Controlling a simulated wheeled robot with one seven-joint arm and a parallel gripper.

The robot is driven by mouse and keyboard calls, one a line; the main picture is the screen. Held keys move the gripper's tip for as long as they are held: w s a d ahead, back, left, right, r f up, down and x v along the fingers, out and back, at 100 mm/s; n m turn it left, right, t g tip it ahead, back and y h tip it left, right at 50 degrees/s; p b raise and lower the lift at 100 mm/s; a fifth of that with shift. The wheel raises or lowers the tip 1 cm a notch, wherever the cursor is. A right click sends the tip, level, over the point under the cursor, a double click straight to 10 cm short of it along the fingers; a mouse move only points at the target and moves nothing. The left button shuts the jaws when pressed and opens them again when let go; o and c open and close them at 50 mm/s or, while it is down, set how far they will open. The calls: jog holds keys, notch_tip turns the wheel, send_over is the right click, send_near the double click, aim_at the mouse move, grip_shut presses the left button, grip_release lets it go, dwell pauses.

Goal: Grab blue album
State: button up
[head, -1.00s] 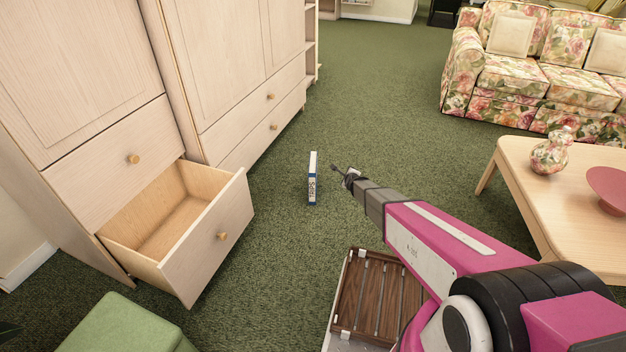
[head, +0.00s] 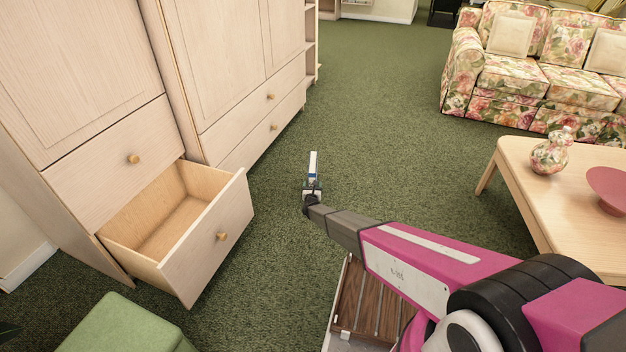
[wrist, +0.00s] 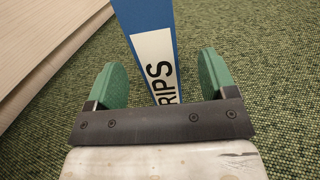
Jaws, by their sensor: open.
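The blue album (head: 313,166) stands upright on the green carpet in the head view, its narrow spine facing me. Its lower part there is hidden behind my gripper (head: 312,189). In the wrist view the album (wrist: 149,28) is blue with a white label reading "RIPS", and it reaches down between the two green fingers. My gripper (wrist: 160,80) is open, with one finger on each side of the album. Gaps show between the album and both fingers, and I see no contact.
An open, empty drawer (head: 211,239) juts from the wooden cabinet at left. A green stool (head: 125,325) is at the lower left. A wooden table (head: 515,165) with a vase and a red bowl is at right, and a floral sofa (head: 545,85) is behind. Carpet around the album is clear.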

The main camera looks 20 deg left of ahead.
jog(key=x, duration=0.6)
jog(key=shift+w+a+f, duration=0.15)
jog(key=shift+w+a, duration=0.15)
grip_shut()
